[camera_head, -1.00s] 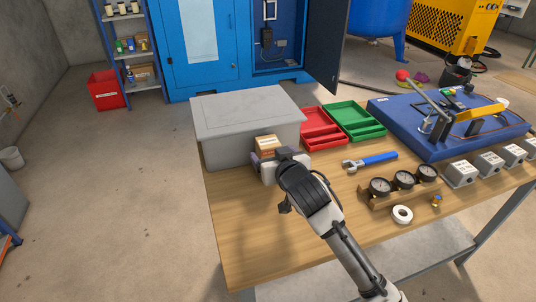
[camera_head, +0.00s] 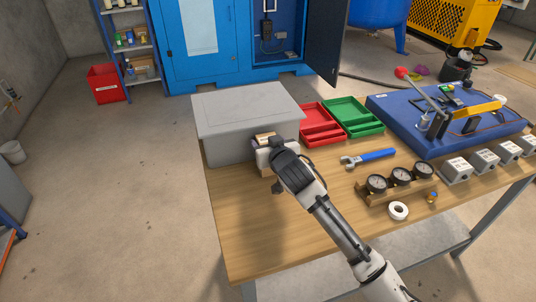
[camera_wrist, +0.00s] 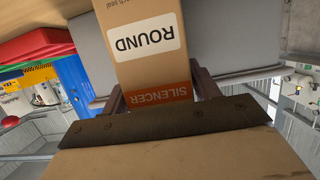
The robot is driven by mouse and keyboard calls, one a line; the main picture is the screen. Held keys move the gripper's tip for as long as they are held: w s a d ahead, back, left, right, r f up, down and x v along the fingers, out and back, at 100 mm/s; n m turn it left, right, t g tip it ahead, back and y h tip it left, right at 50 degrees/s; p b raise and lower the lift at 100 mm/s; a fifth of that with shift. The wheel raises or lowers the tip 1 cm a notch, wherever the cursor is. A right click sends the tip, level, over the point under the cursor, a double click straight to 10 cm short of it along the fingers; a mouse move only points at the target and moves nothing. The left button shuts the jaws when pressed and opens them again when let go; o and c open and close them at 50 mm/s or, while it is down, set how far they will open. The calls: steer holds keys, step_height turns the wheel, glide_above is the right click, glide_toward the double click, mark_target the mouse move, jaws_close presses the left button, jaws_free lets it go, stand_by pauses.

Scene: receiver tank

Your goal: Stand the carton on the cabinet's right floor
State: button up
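The carton (camera_wrist: 150,50) is tan with an orange band and reads "ROUND SILENCER", upside down in the wrist view. In the head view the carton (camera_head: 265,137) stands on the bench against the grey box, mostly hidden by my gripper (camera_head: 264,146). In the wrist view the fingers of my gripper (camera_wrist: 160,85) lie on both sides of the carton, close to its sides. They look open; contact is not clear. The blue cabinet (camera_head: 205,35) stands behind the bench. Its right door (camera_head: 327,40) is open, showing the right compartment floor (camera_head: 277,67).
The grey lidded box (camera_head: 248,108) is right beside the carton. Red (camera_head: 322,125) and green (camera_head: 352,116) trays, a wrench (camera_head: 368,158) and gauges (camera_head: 400,178) lie to the right. A red bin (camera_head: 108,87) stands by the shelf.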

steer(key=c, duration=0.8)
steer(key=shift+o, duration=0.2)
steer(key=shift+r, duration=0.15)
